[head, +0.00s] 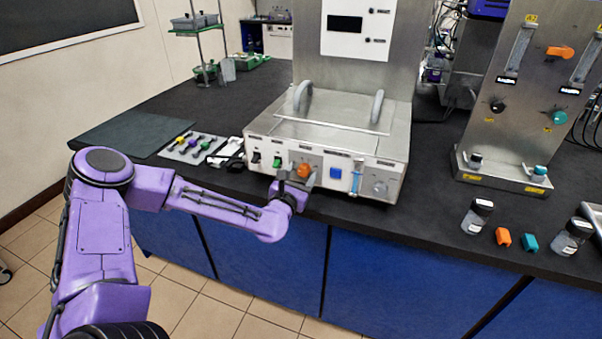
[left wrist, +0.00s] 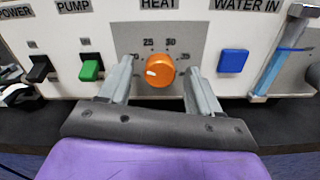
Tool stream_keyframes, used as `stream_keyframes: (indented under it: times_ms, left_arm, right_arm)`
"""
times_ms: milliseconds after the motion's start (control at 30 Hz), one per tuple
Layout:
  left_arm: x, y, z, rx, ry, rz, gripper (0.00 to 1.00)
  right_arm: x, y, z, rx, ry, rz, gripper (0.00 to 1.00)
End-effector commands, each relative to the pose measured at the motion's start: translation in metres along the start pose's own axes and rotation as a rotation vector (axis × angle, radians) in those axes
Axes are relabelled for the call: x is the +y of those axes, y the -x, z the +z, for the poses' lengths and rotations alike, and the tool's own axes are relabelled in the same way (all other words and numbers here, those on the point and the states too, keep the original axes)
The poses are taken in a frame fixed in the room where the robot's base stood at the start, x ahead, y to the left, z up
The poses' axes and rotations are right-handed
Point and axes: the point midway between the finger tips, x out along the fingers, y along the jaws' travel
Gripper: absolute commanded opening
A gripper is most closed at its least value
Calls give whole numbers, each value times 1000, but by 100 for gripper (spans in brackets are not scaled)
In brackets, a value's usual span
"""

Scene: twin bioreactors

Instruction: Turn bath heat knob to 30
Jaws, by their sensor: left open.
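The orange heat knob (head: 304,170) is on the front panel of the steel bath (head: 345,105). In the left wrist view the knob (left wrist: 161,70) sits under the HEAT label. Its white mark is on its left side, below and left of the printed 25; another number, which looks like 30, stands above right of the knob. My left gripper (head: 296,180) is open in front of the panel. In the left wrist view its two fingers (left wrist: 158,75) stand on either side of the knob, with gaps on both sides. My right gripper is not in view.
A green pump switch (left wrist: 91,68) and a black power switch (left wrist: 40,70) lie left of the knob; a blue water-in button (left wrist: 232,61) lies right. Small tools lie on a mat (head: 172,154). Vials (head: 477,216) and orange and teal blocks stand at the right front edge.

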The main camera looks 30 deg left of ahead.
Motion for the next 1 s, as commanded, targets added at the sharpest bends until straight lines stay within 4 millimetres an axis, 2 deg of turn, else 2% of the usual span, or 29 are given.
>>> stream_keyframes:
  times_ms: [300,467,500,767,1000]
  left_arm:
    - [0,-5,-1,2,0,0,63]
    - [0,-5,-1,2,-1,0,11]
    - [0,-5,-1,2,-1,0,7]
    - [0,-5,-1,1,-20,-1,7]
    - [-1,-5,-2,1,-130,-1,7]
  right_arm:
    - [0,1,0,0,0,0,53]
    - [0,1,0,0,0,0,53]
    - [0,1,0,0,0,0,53]
    - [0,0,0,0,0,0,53]
    - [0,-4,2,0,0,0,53]
